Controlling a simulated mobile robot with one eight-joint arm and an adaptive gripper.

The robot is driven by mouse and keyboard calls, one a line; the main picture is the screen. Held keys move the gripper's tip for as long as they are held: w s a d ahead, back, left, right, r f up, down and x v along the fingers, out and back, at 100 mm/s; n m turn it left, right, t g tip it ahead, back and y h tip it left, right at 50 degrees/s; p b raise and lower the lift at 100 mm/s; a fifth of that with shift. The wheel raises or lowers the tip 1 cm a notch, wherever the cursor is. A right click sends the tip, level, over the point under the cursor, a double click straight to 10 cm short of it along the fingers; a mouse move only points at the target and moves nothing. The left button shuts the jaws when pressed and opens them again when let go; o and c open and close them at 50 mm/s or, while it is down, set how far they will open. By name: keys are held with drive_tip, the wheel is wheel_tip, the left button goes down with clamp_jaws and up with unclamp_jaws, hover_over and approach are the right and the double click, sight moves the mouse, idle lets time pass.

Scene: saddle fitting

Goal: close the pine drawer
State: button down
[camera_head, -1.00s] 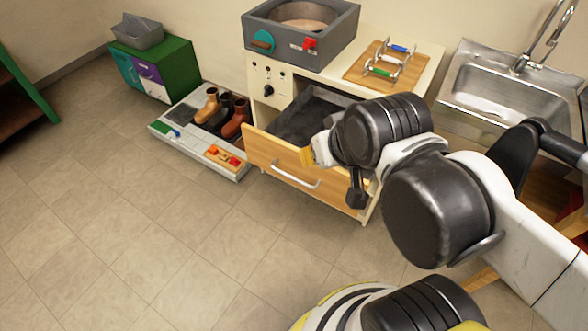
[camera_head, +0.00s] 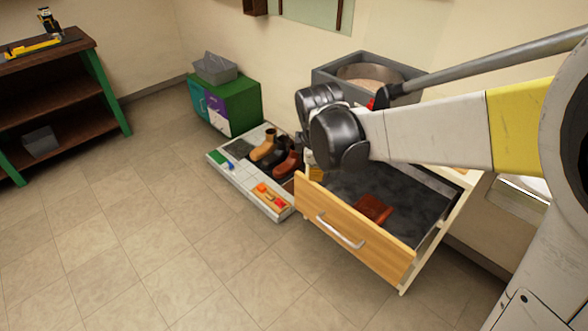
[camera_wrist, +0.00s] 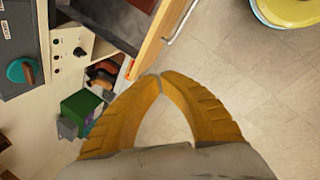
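The pine drawer (camera_head: 355,228) stands open, pulled well out of the pale cabinet, with a silver bar handle (camera_head: 340,230) on its front. Its dark grey inside shows, and a reddish-brown block (camera_head: 373,209) lies in it. The drawer front (camera_wrist: 158,35) also shows at the top of the wrist view. My gripper (camera_wrist: 160,76) has its yellow fingertips together with nothing between them, near one end of the drawer front. In the head view a yellow part of my gripper (camera_head: 316,174) shows by the drawer's left end, and my wrist hides the rest. I cannot tell whether it touches.
A low tray (camera_head: 228,173) with boots (camera_head: 286,165) and small coloured things lies on the floor left of the drawer. A green cabinet (camera_head: 240,105) with a grey box stands behind it. A dark shelf (camera_head: 60,95) is at the far left. The tiled floor in front is clear.

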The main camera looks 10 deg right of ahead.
drive_tip(key=w+a+f+n+g, duration=0.1)
drive_tip(key=w+a+f+n, duration=0.45)
drive_tip(key=f, duration=0.45)
drive_tip(key=n+h+b, duration=0.1)
drive_tip(key=n+b, duration=0.4)
drive_tip(key=b, duration=0.1)
approach(301, 205)
drive_tip(key=shift+m+g, duration=0.25)
drive_tip(key=shift+g, duration=0.15)
drive_tip(key=shift+s+d+f, duration=0.15)
drive_tip(key=shift+f, duration=0.75)
drive_tip(key=shift+s+d+f, duration=0.15)
drive_tip(key=shift+d+f, duration=0.05)
drive_tip(key=shift+f, duration=0.7)
drive_tip(key=shift+s+d+f, duration=0.15)
drive_tip(key=shift+s+f, duration=0.05)
drive_tip(key=shift+f, duration=0.7)
